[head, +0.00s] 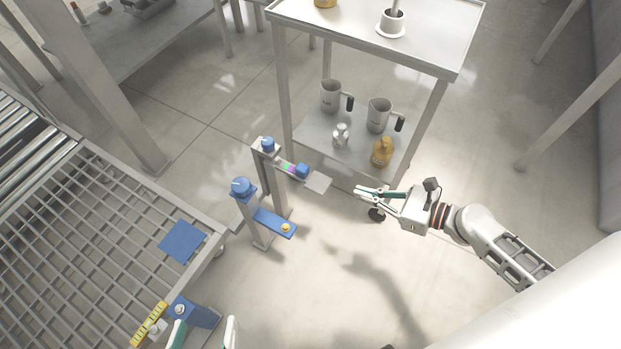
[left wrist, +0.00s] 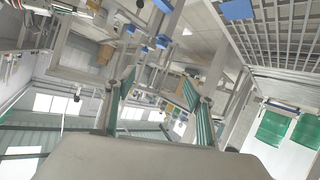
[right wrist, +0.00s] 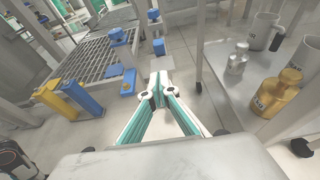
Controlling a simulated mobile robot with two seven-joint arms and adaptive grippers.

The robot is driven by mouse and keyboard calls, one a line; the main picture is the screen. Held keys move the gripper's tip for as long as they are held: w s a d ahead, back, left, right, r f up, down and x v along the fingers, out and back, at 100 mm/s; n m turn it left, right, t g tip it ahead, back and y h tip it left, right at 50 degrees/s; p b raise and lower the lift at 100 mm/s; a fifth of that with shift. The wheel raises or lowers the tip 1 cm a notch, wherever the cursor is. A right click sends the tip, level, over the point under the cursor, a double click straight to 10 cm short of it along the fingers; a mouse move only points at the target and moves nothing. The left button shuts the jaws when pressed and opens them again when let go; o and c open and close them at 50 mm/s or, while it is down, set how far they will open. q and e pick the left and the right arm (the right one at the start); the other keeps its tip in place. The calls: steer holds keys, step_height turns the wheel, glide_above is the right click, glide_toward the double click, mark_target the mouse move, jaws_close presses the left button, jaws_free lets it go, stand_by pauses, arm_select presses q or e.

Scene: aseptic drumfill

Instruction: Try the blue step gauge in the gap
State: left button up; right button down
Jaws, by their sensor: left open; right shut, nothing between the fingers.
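Several blue parts show, and I cannot tell for sure which is the step gauge. A blue block (head: 200,314) lies beside a yellow bar (head: 150,325) at the bottom of the head view. My left gripper (head: 203,338) is open close to this block, with its palm cut off by the frame edge. A two-post stand (head: 278,197) carries blue knobs (head: 243,187) and a blue arm (head: 274,222); I cannot make out the exact gap. My right gripper (head: 367,192) is shut and empty, right of the stand; its fingertips meet in the right wrist view (right wrist: 158,82).
A flat blue plate (head: 182,241) lies on the grating (head: 85,220) at the left. A cart (head: 455,65) with jugs (head: 379,115) and a gold bottle (head: 382,152) on its lower shelf stands behind my right gripper.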

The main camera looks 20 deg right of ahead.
steer(key=b, duration=0.1)
glide_toward(307, 173)
steer(key=x, duration=0.2)
steer(key=f+x, duration=0.1)
steer(key=x, duration=0.2)
steer(key=shift+w+d, duration=0.1)
arm_select(q)
steer(key=shift+s+d+f+n, duration=0.1)
steer(key=shift+s+d+n, duration=0.05)
steer(key=shift+d+n, duration=0.35)
steer(key=shift+s+d+f+n, duration=0.15)
steer(key=shift+d+n, duration=0.15)
steer(key=shift+d, duration=0.25)
arm_select(e)
steer(key=shift+w+a, duration=0.45)
steer(key=shift+w, duration=0.1)
